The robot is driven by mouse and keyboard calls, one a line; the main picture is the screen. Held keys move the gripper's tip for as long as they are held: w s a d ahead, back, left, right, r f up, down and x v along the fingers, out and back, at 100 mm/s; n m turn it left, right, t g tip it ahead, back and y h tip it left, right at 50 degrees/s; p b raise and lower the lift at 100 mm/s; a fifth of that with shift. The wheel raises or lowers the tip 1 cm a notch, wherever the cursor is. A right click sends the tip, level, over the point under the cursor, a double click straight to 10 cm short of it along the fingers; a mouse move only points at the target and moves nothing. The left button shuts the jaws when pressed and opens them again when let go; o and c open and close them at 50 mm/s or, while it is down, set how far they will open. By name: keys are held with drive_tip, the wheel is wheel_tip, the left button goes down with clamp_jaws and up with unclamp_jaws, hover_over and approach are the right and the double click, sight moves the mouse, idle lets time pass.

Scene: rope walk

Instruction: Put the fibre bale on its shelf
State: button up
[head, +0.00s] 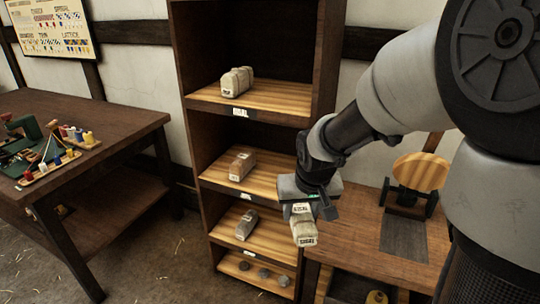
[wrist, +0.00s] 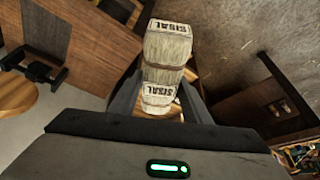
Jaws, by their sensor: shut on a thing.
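My gripper (head: 300,208) is shut on a pale fibre bale (head: 304,229) and holds it in front of the right side of the shelf unit (head: 327,60). In the wrist view the bale (wrist: 167,48) sits between the fingers (wrist: 158,88) and its labels read SISAL. The unit has several wooden shelves. The top shelf (head: 275,98) bears a cream bale (head: 237,80), the one below (head: 273,183) a tan bale (head: 242,166), and the third (head: 270,240) a grey-brown bale (head: 247,224). Small shelf-edge labels are too small to read surely.
The lowest shelf (head: 233,268) holds several small dark lumps (head: 263,273). A workbench (head: 380,267) with a round wooden disc (head: 421,171) on a stand is at right. A dark table (head: 120,117) with coloured spools (head: 75,134) is at left. Straw-strewn floor lies between.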

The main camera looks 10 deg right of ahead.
sight(301, 214)
idle(0.3)
drive_tip(key=p+v, duration=0.3)
drive_tip(key=p, duration=0.3)
drive_tip(key=w+p+v, duration=0.1)
drive_tip(key=p+v, duration=0.2)
drive_tip(key=p, duration=0.3)
drive_tip(key=p+v, duration=0.3)
drive_tip(key=p, duration=0.3)
drive_tip(key=shift+w+a+r, duration=0.15)
drive_tip(key=shift+w+r, duration=0.2)
drive_tip(key=shift+r, duration=0.25)
drive_tip(key=shift+s+r+p, duration=0.25)
drive_tip(key=shift+r+p, duration=0.25)
drive_tip(key=shift+p, duration=0.7)
drive_tip(key=shift+f, duration=0.15)
